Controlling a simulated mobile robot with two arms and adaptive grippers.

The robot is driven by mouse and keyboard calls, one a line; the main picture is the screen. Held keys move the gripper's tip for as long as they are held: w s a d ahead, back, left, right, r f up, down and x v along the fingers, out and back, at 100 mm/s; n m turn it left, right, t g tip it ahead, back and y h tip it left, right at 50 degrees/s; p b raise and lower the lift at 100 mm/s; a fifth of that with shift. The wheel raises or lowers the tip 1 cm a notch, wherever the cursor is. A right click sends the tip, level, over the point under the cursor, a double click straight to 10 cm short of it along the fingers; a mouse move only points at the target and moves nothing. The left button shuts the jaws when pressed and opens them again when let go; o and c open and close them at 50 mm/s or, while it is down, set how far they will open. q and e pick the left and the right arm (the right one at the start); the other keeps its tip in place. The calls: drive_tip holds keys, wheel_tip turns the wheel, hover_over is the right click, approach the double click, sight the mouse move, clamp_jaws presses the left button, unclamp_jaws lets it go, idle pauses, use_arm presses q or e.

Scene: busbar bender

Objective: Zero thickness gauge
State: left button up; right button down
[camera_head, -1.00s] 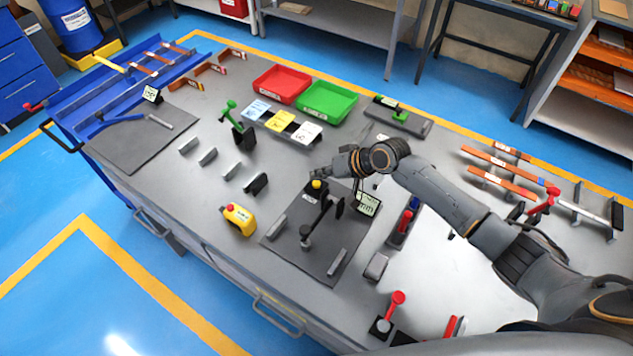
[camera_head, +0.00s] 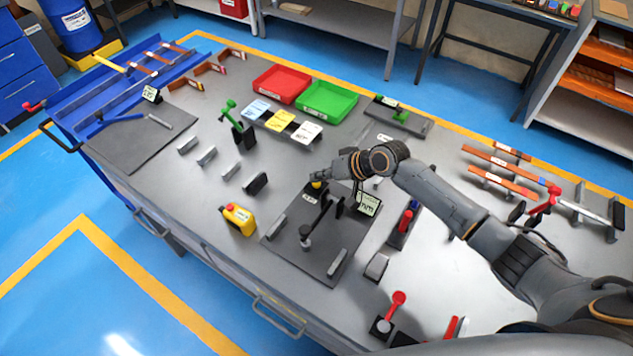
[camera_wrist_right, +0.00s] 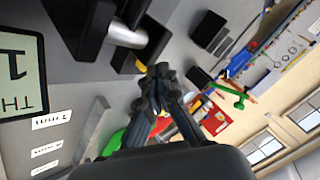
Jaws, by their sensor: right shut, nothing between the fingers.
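The thickness gauge stands on a dark plate (camera_head: 288,248) in the middle of the bench, with a lever (camera_head: 306,236) and upright dark jaws. Its display (camera_head: 368,204) faces up at the right; in the right wrist view the display (camera_wrist_right: 18,75) is cut off, with a large "1" showing. A yellow button (camera_head: 316,186) sits on a small black block at the plate's far left; part of it also shows in the right wrist view (camera_wrist_right: 140,67). My right gripper (camera_head: 318,177) is shut and empty, right over the button. I cannot tell whether it touches. My left gripper is out of view.
A yellow bottle (camera_head: 238,220) and small grey blocks (camera_head: 206,156) stand left of the plate. Red (camera_head: 281,84) and green (camera_head: 327,101) trays lie behind. Red-handled tools (camera_head: 397,303) stand at the front right.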

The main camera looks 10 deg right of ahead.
sight(320, 184)
drive_tip(key=shift+f, duration=0.4)
idle(0.5)
drive_tip(key=shift+r+p, duration=0.7)
drive_tip(key=shift+r, duration=0.2)
drive_tip(key=shift+r, duration=0.1)
wheel_tip(320, 184, up, 5)
drive_tip(key=p, duration=0.4)
drive_tip(key=shift+p, duration=0.4)
